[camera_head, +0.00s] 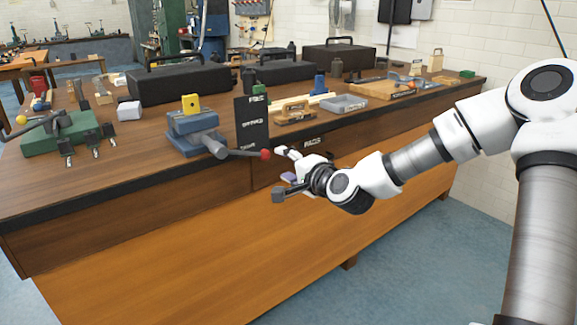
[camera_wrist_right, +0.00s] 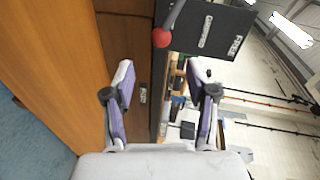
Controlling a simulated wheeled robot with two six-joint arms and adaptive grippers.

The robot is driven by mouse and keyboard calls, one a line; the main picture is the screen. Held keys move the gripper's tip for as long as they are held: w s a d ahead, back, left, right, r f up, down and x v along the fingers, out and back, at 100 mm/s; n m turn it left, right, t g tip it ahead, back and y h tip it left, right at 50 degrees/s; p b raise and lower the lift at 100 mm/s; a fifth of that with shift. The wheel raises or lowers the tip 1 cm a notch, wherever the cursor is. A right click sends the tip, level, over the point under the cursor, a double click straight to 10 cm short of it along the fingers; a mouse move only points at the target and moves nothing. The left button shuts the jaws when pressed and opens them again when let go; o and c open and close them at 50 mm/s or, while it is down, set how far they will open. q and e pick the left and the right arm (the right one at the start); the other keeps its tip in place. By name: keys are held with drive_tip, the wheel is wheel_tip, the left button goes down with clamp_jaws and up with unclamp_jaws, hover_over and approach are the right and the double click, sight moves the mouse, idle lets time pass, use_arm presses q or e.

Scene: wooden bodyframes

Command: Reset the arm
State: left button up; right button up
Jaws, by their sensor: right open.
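My right arm comes in from the right in the head view. My right gripper (camera_head: 282,172) is in front of the bench's front edge, beside the red-tipped lever of a blue vise. In the right wrist view, its two fingers (camera_wrist_right: 160,80) stand apart with nothing between them. My left gripper and arm are not in view.
A wooden workbench (camera_head: 130,187) holds a blue vise (camera_head: 192,130) with a red lever knob (camera_head: 265,154), a black sign (camera_head: 252,122), a green fixture (camera_head: 62,135) and black toolboxes (camera_head: 180,84). The floor (camera_head: 425,255) in front of the bench is clear.

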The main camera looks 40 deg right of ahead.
drive_tip(key=shift+s+a, duration=0.15)
drive_tip(key=shift+s, duration=0.35)
